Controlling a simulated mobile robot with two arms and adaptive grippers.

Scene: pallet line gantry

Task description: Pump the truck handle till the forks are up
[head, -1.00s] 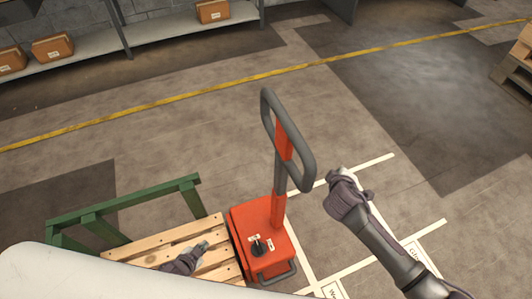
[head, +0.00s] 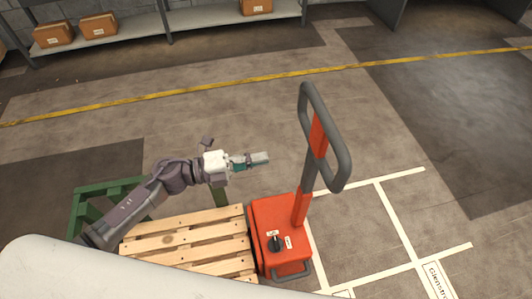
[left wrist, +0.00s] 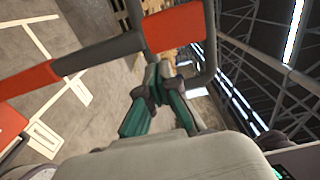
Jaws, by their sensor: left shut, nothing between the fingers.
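The orange-red pallet truck (head: 268,215) stands at the right end of a wooden pallet (head: 190,240). Its handle (head: 341,165) rises upright and leans slightly, with a grey loop on an orange shaft. My left gripper (head: 266,158) is shut and empty, left of the handle loop and apart from it in the head view. In the left wrist view the loop (left wrist: 100,52) crosses beyond the shut fingers (left wrist: 160,72). The forks are hidden, so their height cannot be told. My right gripper is out of view.
A green frame (head: 90,205) stands behind the pallet's left side. Shelves with cardboard boxes (head: 98,25) line the back wall. White floor markings (head: 400,222) lie right of the truck. The floor behind the handle is clear.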

